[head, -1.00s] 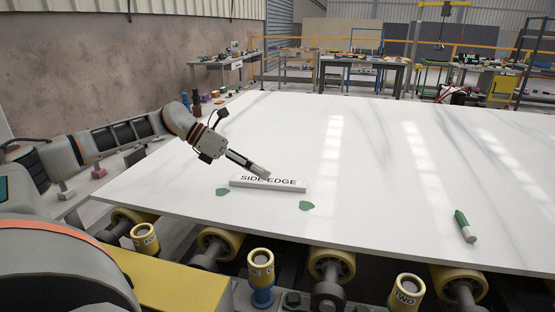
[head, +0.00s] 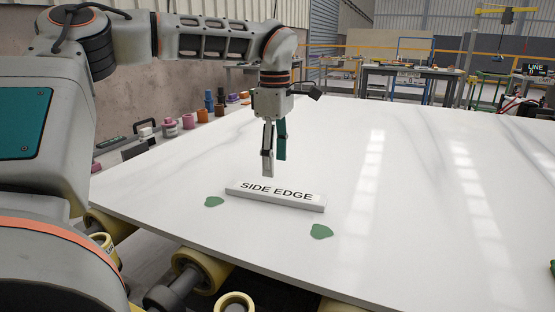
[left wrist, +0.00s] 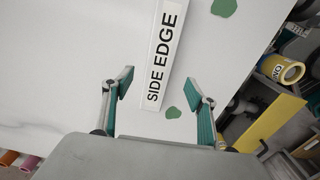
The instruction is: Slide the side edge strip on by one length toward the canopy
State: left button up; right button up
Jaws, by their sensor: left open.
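The white side edge strip (head: 275,196), marked "SIDE EDGE", lies flat on the pale stone slab (head: 420,190). Two green patches lie on the slab near it, one by its left end (head: 214,202) and one just in front of its right end (head: 321,232). My left gripper (head: 273,167) points down, open and empty, above and just behind the strip in the head view. In the left wrist view the strip (left wrist: 163,60) shows between and beyond the open fingers. No canopy can be made out. My right gripper is out of view.
Yellow rollers (head: 193,270) run under the slab's front edge. Small coloured items (head: 187,121) stand along the slab's far left side. Workbenches (head: 412,73) stand behind. The slab right of the strip is mostly clear.

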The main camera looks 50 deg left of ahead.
aim_at(276, 191)
pick_arm(q)
jog(key=shift+f, duration=0.1)
notch_tip(276, 191, down, 7)
jog(key=shift+r+b, duration=0.2)
jog(key=shift+b, duration=0.55)
jog(key=shift+f, duration=0.65)
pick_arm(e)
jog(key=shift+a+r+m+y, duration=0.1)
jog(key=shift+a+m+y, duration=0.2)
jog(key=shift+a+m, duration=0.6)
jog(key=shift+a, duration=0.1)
pick_arm(q)
jog(key=c, duration=1.6)
